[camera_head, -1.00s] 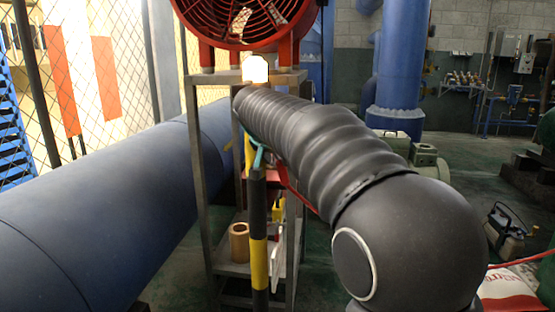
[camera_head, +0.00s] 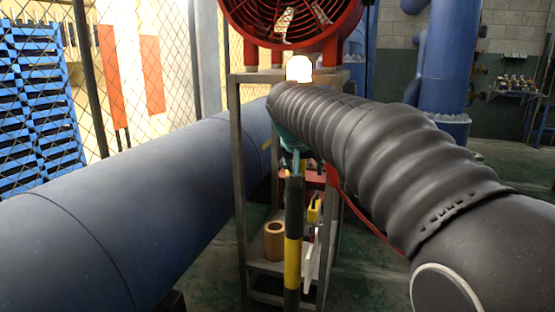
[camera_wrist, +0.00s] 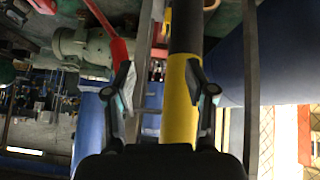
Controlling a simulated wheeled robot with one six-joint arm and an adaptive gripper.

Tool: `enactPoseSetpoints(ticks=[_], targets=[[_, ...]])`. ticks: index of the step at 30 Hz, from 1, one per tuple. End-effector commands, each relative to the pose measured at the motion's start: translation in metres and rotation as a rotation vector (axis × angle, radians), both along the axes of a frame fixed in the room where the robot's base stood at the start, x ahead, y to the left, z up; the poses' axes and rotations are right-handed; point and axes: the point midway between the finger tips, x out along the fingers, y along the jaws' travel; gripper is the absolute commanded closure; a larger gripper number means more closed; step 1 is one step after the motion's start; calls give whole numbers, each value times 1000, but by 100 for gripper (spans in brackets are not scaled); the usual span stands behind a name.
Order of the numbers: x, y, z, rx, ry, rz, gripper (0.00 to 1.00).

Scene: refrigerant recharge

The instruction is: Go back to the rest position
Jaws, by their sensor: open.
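My gripper (camera_wrist: 160,82) is open in the wrist view, with one finger on each side of the picture's middle. Nothing is held between the fingers. A black and yellow striped post (camera_wrist: 180,100) shows between and behind the fingers; I cannot tell how far away it is. The same post (camera_head: 293,245) stands upright in the head view, in front of a metal shelf stand. My dark ribbed arm crosses the right half of the head view, and my gripper cannot be made out clearly there.
A large blue pipe (camera_head: 130,215) fills the left. A red fan (camera_head: 290,22) sits on the metal stand (camera_head: 240,170), with a tan cylinder (camera_head: 274,241) on its lower shelf. Green floor shows at the right.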

Motion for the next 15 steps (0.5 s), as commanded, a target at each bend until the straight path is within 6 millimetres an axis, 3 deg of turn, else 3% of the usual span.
enactPoseSetpoints(ticks=[8,15], targets=[[-73,-7,-66,-16,162,177,45],[-177,-31,-120,26,259,282,45]])
